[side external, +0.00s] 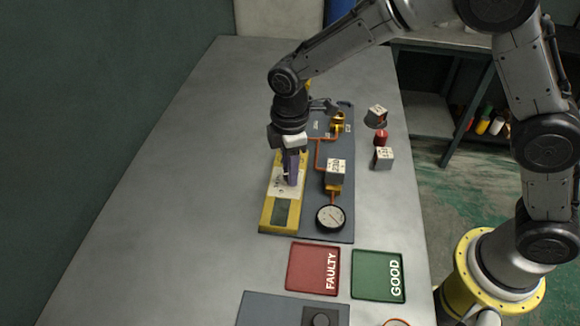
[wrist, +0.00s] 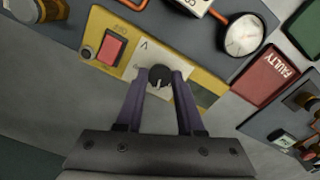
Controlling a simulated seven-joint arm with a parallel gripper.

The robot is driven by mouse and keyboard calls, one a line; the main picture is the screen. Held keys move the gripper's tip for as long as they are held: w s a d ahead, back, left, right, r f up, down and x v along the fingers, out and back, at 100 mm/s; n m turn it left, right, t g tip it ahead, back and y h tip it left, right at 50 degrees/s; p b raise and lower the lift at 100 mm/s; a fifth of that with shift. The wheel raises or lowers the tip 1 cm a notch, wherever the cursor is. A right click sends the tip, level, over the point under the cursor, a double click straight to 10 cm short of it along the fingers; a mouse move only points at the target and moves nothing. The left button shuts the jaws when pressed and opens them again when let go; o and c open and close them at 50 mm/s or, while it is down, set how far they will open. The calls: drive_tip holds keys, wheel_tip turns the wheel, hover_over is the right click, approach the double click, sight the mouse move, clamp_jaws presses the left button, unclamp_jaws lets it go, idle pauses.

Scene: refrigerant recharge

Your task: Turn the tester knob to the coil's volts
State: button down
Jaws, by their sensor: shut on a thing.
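The yellow tester (side external: 267,215) lies along the left edge of the dark board, and it also shows in the wrist view (wrist: 205,83). Its white dial plate (wrist: 147,52) surrounds a round black knob (wrist: 159,73) with a light pointer mark. My gripper (wrist: 160,80) has its purple fingers on either side of the knob, shut on it. In the side view my gripper (side external: 291,181) points down at the dial plate and hides the knob. A boxy coil (side external: 336,172) with dark print sits on the board; its print is too small to read surely.
A round gauge (side external: 331,217) and copper pipe are on the dark board (side external: 320,128). Loose labelled blocks (side external: 383,158) stand to its right. A red FAULTY tray (side external: 306,269) and green GOOD tray (side external: 377,276) lie in front. A red switch (wrist: 112,47) is on the tester. The table's left side is clear.

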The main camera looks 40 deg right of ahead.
drive_tip(key=m, duration=1.1)
drive_tip(key=shift+m, duration=2.2)
drive_tip(key=shift+r, duration=0.1)
drive_tip(key=c, duration=0.5)
unclamp_jaws()
